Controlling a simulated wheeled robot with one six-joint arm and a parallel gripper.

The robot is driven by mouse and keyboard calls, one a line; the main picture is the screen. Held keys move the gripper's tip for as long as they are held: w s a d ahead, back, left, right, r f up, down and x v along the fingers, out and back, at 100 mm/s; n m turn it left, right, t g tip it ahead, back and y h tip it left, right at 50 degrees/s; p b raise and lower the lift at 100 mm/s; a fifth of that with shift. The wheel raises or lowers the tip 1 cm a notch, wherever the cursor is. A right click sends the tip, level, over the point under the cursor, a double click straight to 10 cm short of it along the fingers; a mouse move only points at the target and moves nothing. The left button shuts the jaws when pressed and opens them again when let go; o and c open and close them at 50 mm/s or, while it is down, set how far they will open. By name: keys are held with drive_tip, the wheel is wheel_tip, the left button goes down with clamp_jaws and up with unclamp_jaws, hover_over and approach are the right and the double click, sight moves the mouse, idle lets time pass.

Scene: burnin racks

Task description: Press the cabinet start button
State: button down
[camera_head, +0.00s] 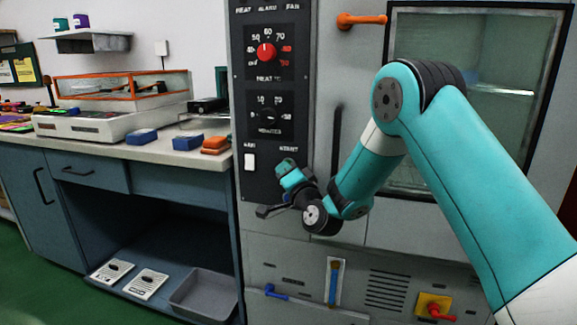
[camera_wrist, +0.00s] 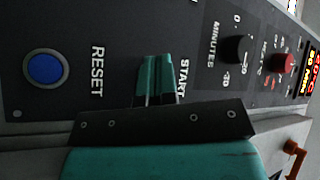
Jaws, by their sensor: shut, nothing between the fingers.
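The dark control panel (camera_head: 241,100) runs down the left side of the grey cabinet; it also fills much of the wrist view (camera_wrist: 120,25). The START label (camera_head: 288,149) is on its lower part and shows beside my fingers in the wrist view (camera_wrist: 184,77). The start button itself is not visible; my gripper covers the area by its label. My gripper (camera_wrist: 155,62) is shut and empty, with its teal fingertips over the panel, between the RESET and START labels. I cannot tell whether the tips touch the panel.
A blue round button (camera_wrist: 45,69) sits by the RESET label (camera_wrist: 97,72). A red knob (camera_head: 266,52) and a black minutes knob (camera_head: 268,115) are higher on the panel. A white rocker switch (camera_head: 250,162) is at the panel's left. A workbench (camera_head: 150,152) stands left.

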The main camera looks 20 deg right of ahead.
drive_tip(key=shift+w+d+r, duration=0.1)
drive_tip(key=shift+w+d, duration=0.2)
drive_tip(key=shift+d, duration=0.05)
idle(0.5)
drive_tip(key=shift+s+a+b, duration=0.3)
drive_tip(key=shift+s+a, duration=0.1)
drive_tip(key=shift+s, duration=0.35)
drive_tip(key=shift+a, duration=0.15)
drive_tip(key=shift+s+a, duration=0.75)
drive_tip(key=shift+s, duration=0.3)
drive_tip(key=shift+s+a, duration=0.7)
drive_tip(key=shift+s, duration=0.3)
